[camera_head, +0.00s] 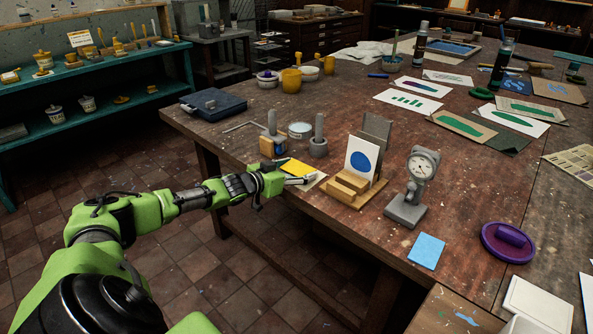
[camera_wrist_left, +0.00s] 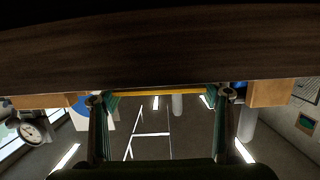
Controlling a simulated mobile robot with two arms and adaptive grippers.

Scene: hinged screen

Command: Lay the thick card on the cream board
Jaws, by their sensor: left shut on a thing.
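A yellow card (camera_head: 298,168), which looks like the thick card, is at the near left edge of the table. My left gripper (camera_head: 293,181) reaches it from the left and is shut on it. In the left wrist view the card shows as a thin yellow strip (camera_wrist_left: 160,93) between the two fingers. A cream board (camera_head: 313,184) shows under or just beside the card, partly hidden by the gripper; I cannot tell whether card and board touch. My right gripper is not in view.
A dial gauge (camera_head: 410,190) and a blue card (camera_head: 427,250) are further right. Bare tabletop lies between them.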

